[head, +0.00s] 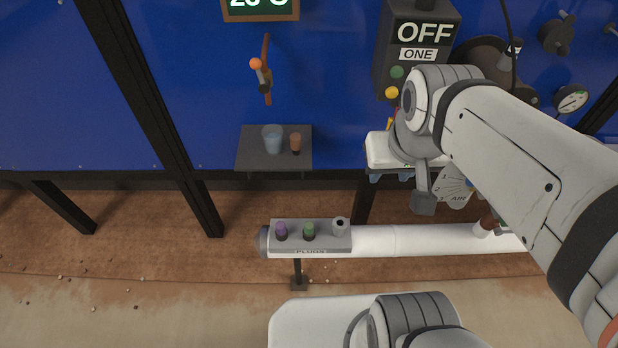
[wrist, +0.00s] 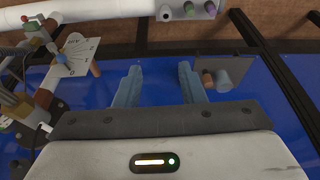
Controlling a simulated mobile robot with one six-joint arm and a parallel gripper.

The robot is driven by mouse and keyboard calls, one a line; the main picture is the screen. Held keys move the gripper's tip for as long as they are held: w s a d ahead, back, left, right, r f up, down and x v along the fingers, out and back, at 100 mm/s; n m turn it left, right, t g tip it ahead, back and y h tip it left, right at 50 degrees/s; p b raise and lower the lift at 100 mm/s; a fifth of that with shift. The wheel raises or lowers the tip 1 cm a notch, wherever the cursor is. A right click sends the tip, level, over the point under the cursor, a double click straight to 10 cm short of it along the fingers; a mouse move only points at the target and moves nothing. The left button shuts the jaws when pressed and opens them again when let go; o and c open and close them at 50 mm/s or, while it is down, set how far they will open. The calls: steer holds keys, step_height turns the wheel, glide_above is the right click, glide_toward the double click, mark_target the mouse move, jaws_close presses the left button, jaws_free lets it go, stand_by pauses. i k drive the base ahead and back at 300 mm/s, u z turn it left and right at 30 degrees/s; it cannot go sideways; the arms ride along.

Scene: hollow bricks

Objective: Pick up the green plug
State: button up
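The green plug (head: 309,231) stands upright in a grey rack labelled PLUGS (head: 325,240), between a purple plug (head: 281,231) and a grey hollow cylinder (head: 340,226). In the wrist view the green plug (wrist: 190,9) shows at the top edge, with the purple plug (wrist: 210,9) to its right and the grey cylinder (wrist: 165,13) to its left. My gripper (wrist: 159,85) is open, with its two blue fingers apart and nothing between them. In the head view my gripper (head: 391,177) is right of and behind the rack, partly hidden by my arm.
A white pipe (head: 420,240) runs right from the rack. A small dark shelf (head: 247,158) on the blue wall holds a blue cup (head: 272,139) and a brown cup (head: 295,143). A dial plate (head: 453,187), a control box (head: 417,45) and a gauge (head: 572,99) are near my arm.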

mark_target(308, 225)
steer(key=z, duration=1.85)
steer(key=k, duration=1.3)
steer(key=u, duration=2.2)
steer(key=i, duration=0.55)
